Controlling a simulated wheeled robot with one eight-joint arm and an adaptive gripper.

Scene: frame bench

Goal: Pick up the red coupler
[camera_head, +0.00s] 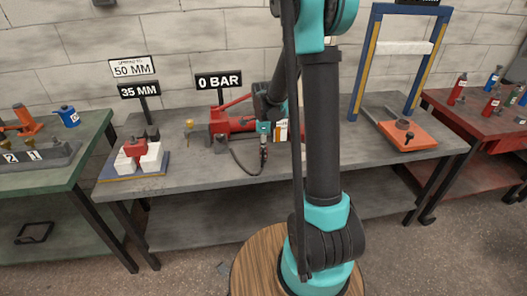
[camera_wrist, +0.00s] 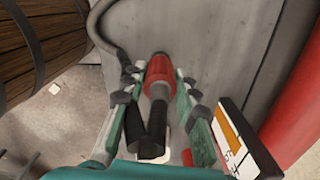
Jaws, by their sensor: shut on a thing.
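The red coupler (camera_wrist: 160,70) shows in the wrist view as a short red body with a dark stem, between the two fingers of my gripper (camera_wrist: 157,88). The fingers are closed against its sides. In the head view my gripper (camera_head: 264,138) is small, at the front of the grey bench, and the coupler (camera_head: 264,150) is a small dark and red piece under it. A dark hose (camera_head: 240,162) curves from the red pump (camera_head: 232,122) towards the coupler. Whether the coupler touches anything below is hidden.
A sign reading 0 BAR (camera_head: 219,81) stands behind the pump. A red clamp on white blocks (camera_head: 138,157) is at the bench's left. A blue and yellow press frame (camera_head: 360,65) with an orange block (camera_head: 405,135) stands at its right.

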